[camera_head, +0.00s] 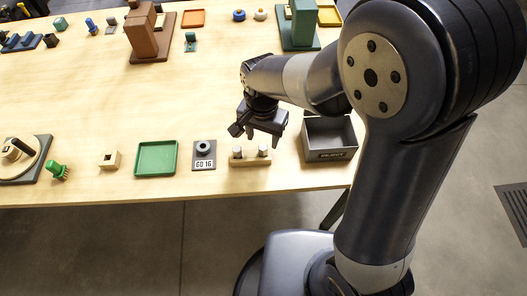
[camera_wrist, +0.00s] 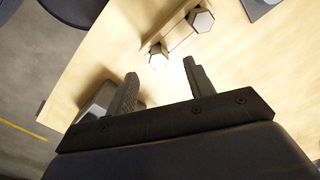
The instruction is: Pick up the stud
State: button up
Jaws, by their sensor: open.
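Two grey metal studs, one on the left (camera_head: 237,152) and one on the right (camera_head: 263,150), stand upright in a pale wooden block (camera_head: 250,161) near the table's front edge. In the wrist view their hexagonal ends show, one near the top (camera_wrist: 201,20) and one between and beyond my fingers (camera_wrist: 158,60). I cannot tell which stud is meant. My gripper (camera_head: 263,138) is above and just behind the block, pointing down. Its fingers (camera_wrist: 160,72) are apart, with nothing held between them. The studs' lower parts are hidden in the block.
A grey REJECT bin (camera_head: 330,154) stands right of the block. A GO 16 gauge (camera_head: 204,163) and a green tray (camera_head: 156,172) stand left. Brown (camera_head: 146,38) and green (camera_head: 300,25) fixtures stand at the back. The middle table is clear.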

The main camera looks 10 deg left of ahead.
aim_at(263, 147)
notch_tip(263, 147, down, 5)
jog(key=shift+r, duration=0.15)
jog(key=shift+s, duration=0.1)
jog(key=shift+c, duration=0.5)
grip_shut()
